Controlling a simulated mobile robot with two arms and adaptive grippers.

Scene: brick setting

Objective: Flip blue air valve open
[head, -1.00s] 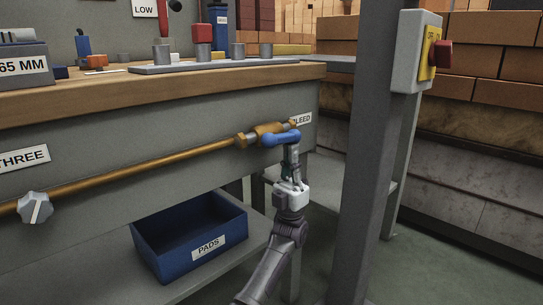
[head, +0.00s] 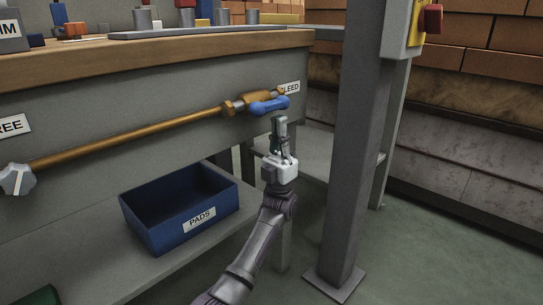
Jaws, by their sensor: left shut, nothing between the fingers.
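The blue valve handle (head: 268,106) sits on a brass valve body (head: 256,97) at the right end of a brass pipe (head: 140,143) on the front of the bench. The handle lies roughly along the pipe, in front of the valve body. A label whose visible part reads "LEED" (head: 289,88) is just to its right. My left gripper (head: 279,121) is shut and empty. It points up just below the handle and appears apart from it. My right gripper does not show.
A grey post (head: 354,150) stands close to the right of my left arm. A blue bin labelled PADS (head: 165,236) sits on the lower shelf (head: 90,265). A grey knob (head: 17,179) is at the pipe's left end. The wooden bench edge (head: 150,51) runs above the pipe.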

